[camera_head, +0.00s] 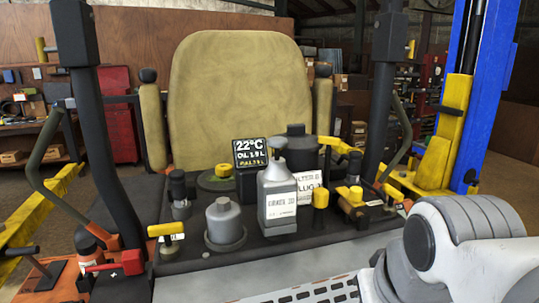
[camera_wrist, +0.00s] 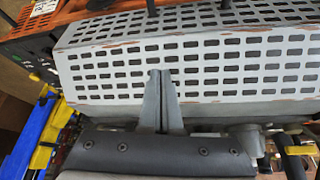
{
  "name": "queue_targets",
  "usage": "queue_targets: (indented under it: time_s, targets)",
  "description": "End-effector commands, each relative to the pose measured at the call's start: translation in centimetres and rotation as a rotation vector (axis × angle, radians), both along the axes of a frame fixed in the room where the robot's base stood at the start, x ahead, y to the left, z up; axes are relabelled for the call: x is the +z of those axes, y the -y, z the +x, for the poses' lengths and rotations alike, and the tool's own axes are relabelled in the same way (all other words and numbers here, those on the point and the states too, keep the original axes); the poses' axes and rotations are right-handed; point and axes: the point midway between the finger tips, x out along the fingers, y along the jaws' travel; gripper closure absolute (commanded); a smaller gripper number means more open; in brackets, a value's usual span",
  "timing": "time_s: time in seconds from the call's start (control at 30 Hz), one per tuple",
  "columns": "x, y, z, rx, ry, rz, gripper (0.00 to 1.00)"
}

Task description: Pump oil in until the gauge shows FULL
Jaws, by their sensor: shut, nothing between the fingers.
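A grey oil bottle (camera_head: 276,186) with a white label and a dark pump head (camera_head: 279,144) stands upright on the black deck, in the middle of the head view. Directly behind it is the black gauge display (camera_head: 249,153). It reads 22°C, with an oil line and a yellow line in litres below; their digits are too small to read surely. My gripper (camera_wrist: 160,74) shows in the wrist view, shut and empty, over a grey perforated panel (camera_wrist: 200,60). The bottle is not in the wrist view. The head view shows my arm at the lower right but not my fingertips.
A grey round-topped part (camera_head: 224,222) stands left of the bottle, and a yellow-capped post (camera_head: 320,198) right of it. A white card (camera_head: 308,184) stands behind. A tan seat (camera_head: 241,95), dark uprights and a blue-yellow lift post (camera_head: 478,90) surround the deck.

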Motion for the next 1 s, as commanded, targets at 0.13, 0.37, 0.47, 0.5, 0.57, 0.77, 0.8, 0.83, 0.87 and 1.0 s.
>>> queue_targets:
  time_s: [0.13, 0.37, 0.47, 0.5, 0.57, 0.77, 0.8, 0.83, 0.87, 1.0]
  targets:
    - [-2.2, 0.4, -1.3, -0.027, 0.011, 0.01, 1.0]
    - [-2.6, 0.5, -1.5, -0.032, 0.011, 0.012, 1.0]
    - [-2.6, 0.4, -1.5, -0.032, 0.011, 0.012, 1.0]
    - [-2.6, 0.4, -1.5, -0.032, 0.011, 0.012, 1.0]
    - [-2.5, 0.4, -1.5, -0.031, 0.01, 0.011, 1.0]
    - [-2.5, 0.4, -1.4, -0.031, 0.01, 0.011, 1.0]
    - [-2.5, 0.4, -1.4, -0.031, 0.01, 0.011, 1.0]
    - [-2.5, 0.4, -1.4, -0.031, 0.01, 0.011, 1.0]
    - [-2.5, 0.4, -1.4, -0.031, 0.01, 0.011, 1.0]
    - [-2.5, 0.4, -1.4, -0.031, 0.01, 0.011, 1.0]
